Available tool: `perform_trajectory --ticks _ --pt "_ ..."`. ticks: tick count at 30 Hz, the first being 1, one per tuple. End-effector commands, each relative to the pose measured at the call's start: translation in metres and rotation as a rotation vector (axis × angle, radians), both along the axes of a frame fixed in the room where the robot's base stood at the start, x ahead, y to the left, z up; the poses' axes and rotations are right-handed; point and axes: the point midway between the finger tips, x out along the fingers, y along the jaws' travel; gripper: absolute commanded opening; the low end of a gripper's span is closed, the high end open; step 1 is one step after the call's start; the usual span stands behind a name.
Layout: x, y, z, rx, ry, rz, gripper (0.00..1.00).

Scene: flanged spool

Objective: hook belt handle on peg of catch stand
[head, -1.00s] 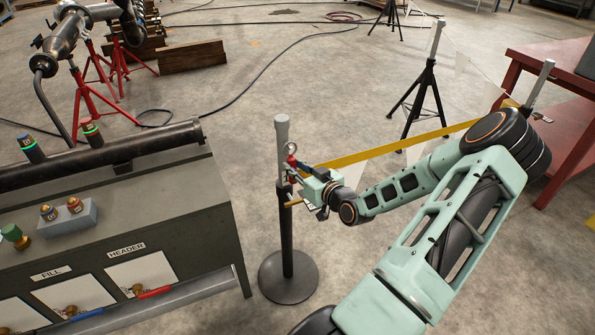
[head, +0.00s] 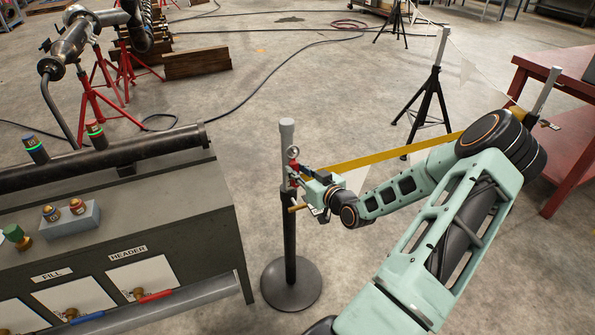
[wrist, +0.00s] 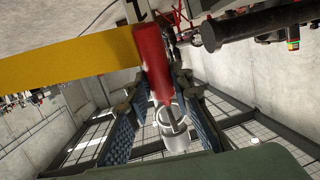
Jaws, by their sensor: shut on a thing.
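The catch stand (head: 290,240) is an upright black post with a grey upper part and a round black base. My gripper (head: 298,180) is beside its upper part, shut on the red belt handle (head: 293,184). In the wrist view the red handle (wrist: 152,60) lies between the blue-ridged fingers of my gripper (wrist: 160,105). The yellow belt (head: 385,149) runs from the handle to the right. A small ring (head: 293,152) shows in front of the grey post, above the handle. The peg is not clear, and I cannot tell whether the handle touches it.
A grey bench (head: 190,215) with FILL and HEADER panels stands close on the left. A post (head: 543,90) at the belt's far end stands beside a red table (head: 575,130). A black tripod (head: 428,105) is behind the belt. Concrete floor lies open behind the stand.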

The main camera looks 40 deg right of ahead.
Motion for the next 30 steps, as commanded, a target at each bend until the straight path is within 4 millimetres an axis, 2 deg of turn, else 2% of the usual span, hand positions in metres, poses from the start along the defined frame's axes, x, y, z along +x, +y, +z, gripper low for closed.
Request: perform_trajectory --ticks 2,3,8,16,20,23,30 --pt "0.0 0.0 0.0 0.0 -0.001 0.0 0.0" --pt "0.0 0.0 0.0 0.0 -0.001 0.0 0.23" --pt "0.0 0.0 0.0 0.0 -0.001 0.0 0.4" --pt "0.0 0.0 0.0 0.0 0.001 0.0 0.41" --pt "-0.008 0.0 0.001 -0.001 0.001 -0.001 0.41" --pt "-0.023 0.0 0.004 -0.001 0.003 -0.003 0.41" --pt "-0.074 0.004 0.016 -0.002 0.002 -0.004 0.41"
